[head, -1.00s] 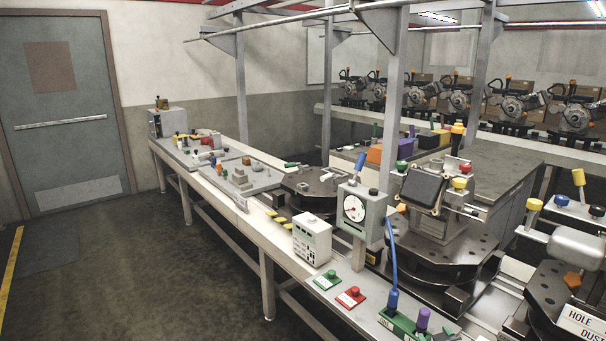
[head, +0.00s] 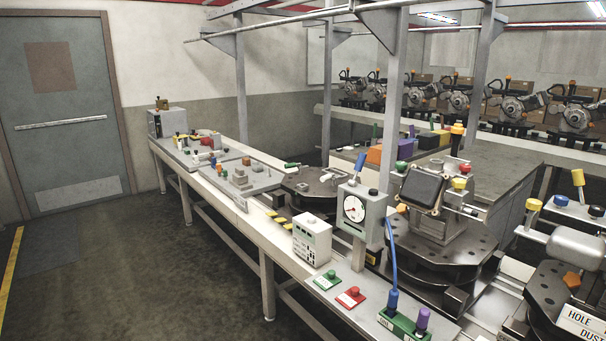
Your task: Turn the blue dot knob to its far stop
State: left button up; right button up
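I cannot make out a knob clearly marked with a blue dot. A blue knob (head: 392,299) stands upright on a green base (head: 404,325) at the front of the bench, beside a purple knob (head: 422,319). A blue cable rises from it toward the gauge box (head: 362,214). A blue lever (head: 361,161) sticks up, tilted, on top of the gauge box, next to a black knob (head: 373,192). Neither of my grippers shows.
A long bench (head: 224,204) runs to the back left, carrying a white instrument box (head: 312,238), a green button (head: 331,274) and a red button (head: 353,291). A dark round fixture (head: 440,248) stands at right. Grey posts rise from the bench. The floor (head: 120,265) at left is clear.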

aim_at(561, 201)
jog(key=z, duration=1.45)
